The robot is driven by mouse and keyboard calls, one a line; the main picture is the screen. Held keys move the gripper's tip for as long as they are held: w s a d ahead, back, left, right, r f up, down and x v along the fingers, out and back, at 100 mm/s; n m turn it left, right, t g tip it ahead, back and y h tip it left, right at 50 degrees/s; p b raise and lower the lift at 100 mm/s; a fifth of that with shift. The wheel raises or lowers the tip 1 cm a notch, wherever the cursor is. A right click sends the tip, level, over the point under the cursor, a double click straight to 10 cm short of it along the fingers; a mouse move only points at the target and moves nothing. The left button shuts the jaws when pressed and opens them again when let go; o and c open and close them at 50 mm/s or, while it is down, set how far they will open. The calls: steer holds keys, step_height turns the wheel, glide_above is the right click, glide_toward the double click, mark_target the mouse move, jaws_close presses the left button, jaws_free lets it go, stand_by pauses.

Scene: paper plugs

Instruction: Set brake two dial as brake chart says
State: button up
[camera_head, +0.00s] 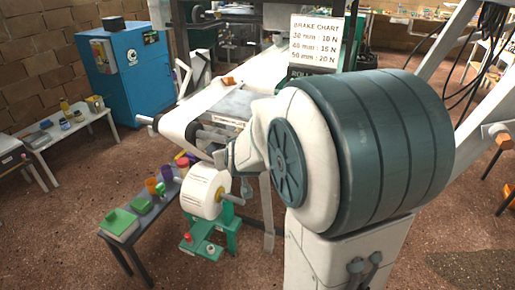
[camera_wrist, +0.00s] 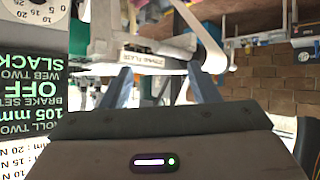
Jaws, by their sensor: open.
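The brake chart (camera_head: 317,42) is a white sign at top centre in the head view. Its small rows seem to read 30 mm: 10 N, 40 mm: 15 N, 50 mm: 20 N. Part of it shows upside down in the wrist view (camera_wrist: 18,155). A dark display (camera_wrist: 32,95) there reads roll two 105 mm, brake set OFF, web two slack. A pale dial (camera_wrist: 35,10) with numbers is cut off at the wrist view's top left; whether it is the brake two dial I cannot tell. My gripper (camera_wrist: 158,72) is open and empty, right of the display. My arm hides it in the head view.
A machine with a white web (camera_head: 205,100) stands behind my arm. A white roll (camera_head: 204,192) on a green stand is at its front. A narrow table (camera_head: 150,213) with coloured containers, a side table (camera_head: 75,125) and a blue cabinet (camera_head: 125,70) stand left. Floor at lower left is clear.

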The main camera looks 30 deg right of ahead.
steer(key=w+d+f+m+t+h+b, duration=0.1)
steer(key=w+d+f+h+b, duration=0.1)
steer(key=w+d+f+b, duration=0.25)
steer(key=w+d+f+m+t+h+b, duration=0.1)
steer(key=d+f+h+b, duration=0.15)
steer(key=d+f, duration=0.35)
steer(key=s+d+f+m+g+h+b, duration=0.1)
steer(key=d+f+m+h+b, duration=0.3)
steer(key=d+f+h+b, duration=0.6)
steer(key=w+d+y, duration=0.1)
steer(key=w+d, duration=0.1)
steer(key=d, duration=0.2)
steer(key=w+d+f+y+p, duration=0.1)
steer(key=w+d, duration=0.2)
steer(key=d, duration=0.1)
steer(key=w+d+y, duration=0.1)
steer(key=w+d, duration=0.2)
steer(key=d, duration=0.1)
steer(key=shift+d+f+p, duration=0.25)
steer(key=shift+d+p, duration=0.1)
steer(key=c, duration=1)
